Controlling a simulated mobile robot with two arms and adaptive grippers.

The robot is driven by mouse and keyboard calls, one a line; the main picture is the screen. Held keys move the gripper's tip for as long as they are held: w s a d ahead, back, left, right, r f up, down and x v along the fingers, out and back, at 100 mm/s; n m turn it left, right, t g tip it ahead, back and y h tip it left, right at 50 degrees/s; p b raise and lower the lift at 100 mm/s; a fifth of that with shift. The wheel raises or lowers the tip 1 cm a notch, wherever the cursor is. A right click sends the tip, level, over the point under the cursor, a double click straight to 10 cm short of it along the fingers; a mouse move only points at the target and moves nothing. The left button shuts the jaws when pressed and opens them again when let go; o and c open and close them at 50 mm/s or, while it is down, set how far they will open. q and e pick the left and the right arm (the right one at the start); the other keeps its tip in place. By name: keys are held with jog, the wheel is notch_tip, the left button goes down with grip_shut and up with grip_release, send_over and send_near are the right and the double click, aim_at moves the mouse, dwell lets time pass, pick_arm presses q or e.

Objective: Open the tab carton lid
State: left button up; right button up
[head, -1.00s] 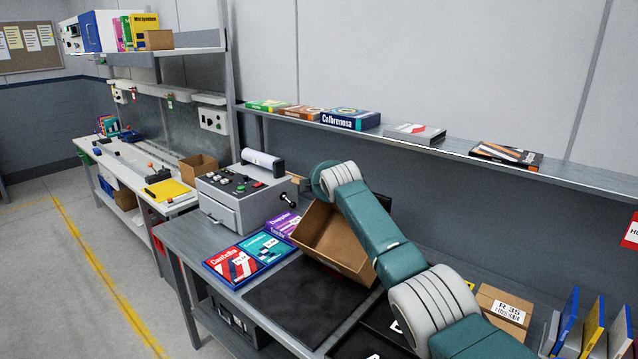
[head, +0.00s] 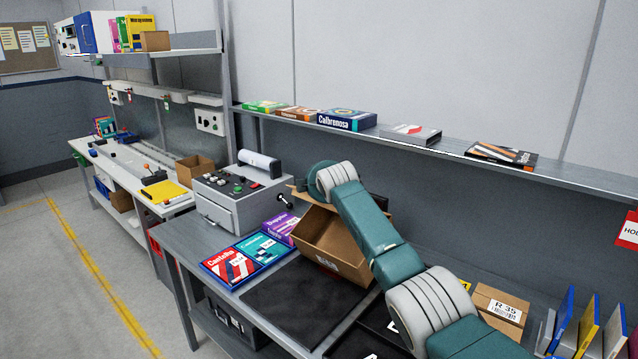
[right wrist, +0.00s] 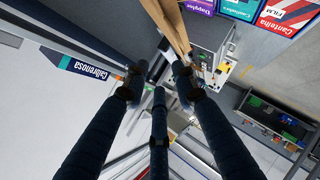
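The tab carton (head: 340,238) is a brown cardboard box on the workbench in the head view. Its inside shows and a white label (head: 328,264) is on its near wall. A thin flap (head: 300,190) sticks out left of my right wrist at the carton's far side. In the right wrist view a cardboard edge (right wrist: 172,25) lies just beyond the fingertips. My right gripper (right wrist: 158,82) has its three fingers spread apart with nothing clearly between them. In the head view my right wrist hides the fingers. My left gripper is out of view.
A grey control box (head: 238,196) stands left of the carton. Flat boxes, including a red one (head: 229,267), lie in front of it. A dark mat (head: 300,295) is bare. A shelf (head: 450,152) with boxes runs behind. A smaller carton (head: 500,308) stands right.

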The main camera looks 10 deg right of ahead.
jog(key=v, duration=1.2)
